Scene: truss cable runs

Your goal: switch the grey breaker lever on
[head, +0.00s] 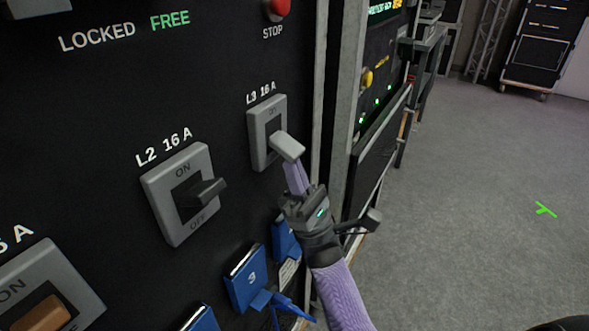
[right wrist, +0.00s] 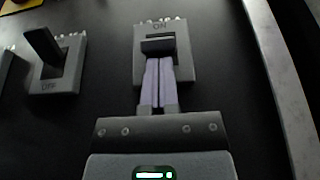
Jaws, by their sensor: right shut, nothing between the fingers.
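The light grey lever (head: 287,147) of the L3 16 A breaker sticks out of its grey plate (head: 256,150). In the right wrist view the lever (right wrist: 158,44) sits below the ON label, with the OFF label hidden. My right gripper (head: 291,172) is shut and empty, its two lilac fingers pressed together. Its fingertips (right wrist: 158,62) are at the underside of the lever, seemingly touching it. I cannot tell exactly how far the lever is tilted. My left gripper is not in view.
The L2 16 A breaker with a dark lever (head: 200,190) is to the left. Another breaker with a brown-orange lever (head: 42,318) is at the lower left. Blue connectors (head: 246,278) sit below. A red STOP button (head: 278,8) is above. The panel's metal edge (head: 340,90) is close on the right.

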